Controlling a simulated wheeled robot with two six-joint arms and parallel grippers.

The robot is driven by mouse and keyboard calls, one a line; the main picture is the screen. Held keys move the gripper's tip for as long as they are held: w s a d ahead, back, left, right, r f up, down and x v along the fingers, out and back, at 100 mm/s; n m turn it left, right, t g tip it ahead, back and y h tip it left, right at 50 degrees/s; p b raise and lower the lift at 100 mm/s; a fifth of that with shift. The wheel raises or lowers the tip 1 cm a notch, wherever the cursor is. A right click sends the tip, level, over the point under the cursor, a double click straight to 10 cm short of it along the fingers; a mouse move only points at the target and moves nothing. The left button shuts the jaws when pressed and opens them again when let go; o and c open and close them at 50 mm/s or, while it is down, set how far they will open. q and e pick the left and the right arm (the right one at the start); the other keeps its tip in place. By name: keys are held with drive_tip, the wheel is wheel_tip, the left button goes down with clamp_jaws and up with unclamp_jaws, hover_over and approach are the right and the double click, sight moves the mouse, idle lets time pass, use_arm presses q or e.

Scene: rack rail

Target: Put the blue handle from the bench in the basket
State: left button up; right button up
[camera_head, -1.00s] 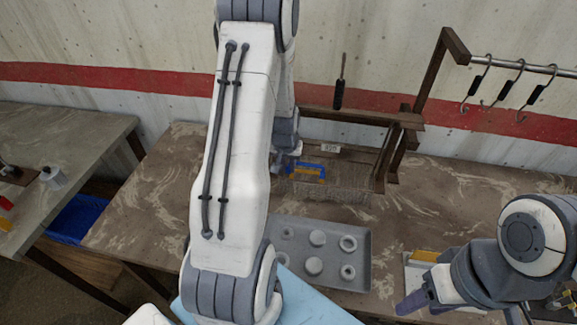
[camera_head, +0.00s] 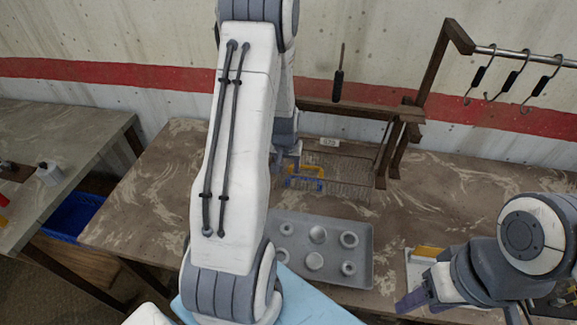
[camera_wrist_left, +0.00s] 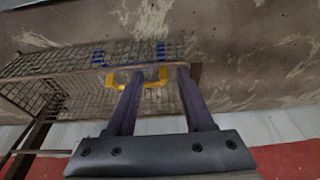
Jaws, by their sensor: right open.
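The blue handle (camera_head: 303,184) lies against the wire mesh of the basket (camera_head: 352,181), in its left part in the head view. A yellow handle (camera_head: 312,168) is close beside it and partly overlaps it. In the left wrist view the blue handle (camera_wrist_left: 98,57) and yellow handle (camera_wrist_left: 152,84) show over the mesh of the basket (camera_wrist_left: 45,64). My left gripper (camera_wrist_left: 158,73) is open, its two dark fingers apart near the handles; in the head view my arm mostly hides it. My right gripper (camera_head: 412,300) is open and empty at the lower right.
A grey tray (camera_head: 365,255) with several round parts stands on the bench (camera_head: 140,215) in front of the basket. A wooden frame (camera_head: 433,65) and a rail with hooks (camera_head: 515,78) rise behind. A yellow-topped item (camera_head: 428,251) sits near my right gripper.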

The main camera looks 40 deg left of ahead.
use_arm(q)
drive_tip(key=b+v, duration=0.2)
drive_tip(key=v, duration=0.8)
drive_tip(key=s+d+r+m+h+b, duration=0.1)
drive_tip(key=s+d+r+m, duration=0.15)
drive_tip(key=d, duration=0.75)
drive_tip(key=s+d+r+m+h, duration=0.1)
drive_tip(key=s+d+m, duration=0.15)
drive_tip(key=d, duration=0.75)
drive_tip(key=s+d+m+g, duration=0.1)
drive_tip(key=s+d+m, duration=0.2)
drive_tip(key=s+d, duration=0.2)
drive_tip(key=s+d+m+g+b, duration=0.1)
drive_tip(key=s+d+m, duration=0.3)
drive_tip(key=s, duration=0.7)
drive_tip(key=shift+d+r+g, duration=0.2)
drive_tip(key=shift+d+g, duration=0.1)
drive_tip(key=shift+d, duration=0.9)
